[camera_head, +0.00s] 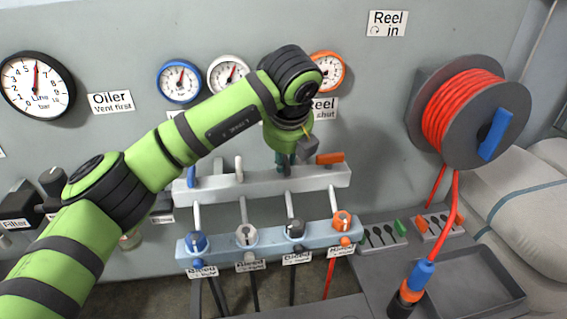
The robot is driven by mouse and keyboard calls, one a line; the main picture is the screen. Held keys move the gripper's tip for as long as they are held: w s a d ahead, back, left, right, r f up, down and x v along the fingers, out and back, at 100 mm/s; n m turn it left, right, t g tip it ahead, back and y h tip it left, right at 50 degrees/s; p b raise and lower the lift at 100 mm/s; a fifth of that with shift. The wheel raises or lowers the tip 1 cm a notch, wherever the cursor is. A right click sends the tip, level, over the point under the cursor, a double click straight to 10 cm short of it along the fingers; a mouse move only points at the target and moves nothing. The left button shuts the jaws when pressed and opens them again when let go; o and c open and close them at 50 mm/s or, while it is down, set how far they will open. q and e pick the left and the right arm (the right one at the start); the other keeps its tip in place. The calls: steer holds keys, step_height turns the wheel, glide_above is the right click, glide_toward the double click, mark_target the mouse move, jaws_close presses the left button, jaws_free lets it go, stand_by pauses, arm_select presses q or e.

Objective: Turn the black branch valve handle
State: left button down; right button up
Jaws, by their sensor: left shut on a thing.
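My left arm comes in from the left and reaches across the wall panel. My left gripper (287,160) points down at the upper grey manifold (262,185), at the third valve place from the left. It is shut on the black branch valve handle, which is mostly hidden by the gripper and wrist. To the left on the same manifold stand an upright blue handle (191,176) and a grey handle (239,168). To the right an orange handle (330,158) lies crosswise. My right gripper is not in view.
A lower rail (268,238) carries blue, grey, black and orange knobs with hoses below. Gauges hang on the wall; my arm covers part of the orange-rimmed one (328,70). A red hose reel (465,110) is at the right. An empty tray (475,290) lies lower right.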

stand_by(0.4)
arm_select(q)
steer(key=c, duration=1.1)
jaws_free()
steer(key=v, duration=1.2)
steer(key=shift+w+d, duration=0.1)
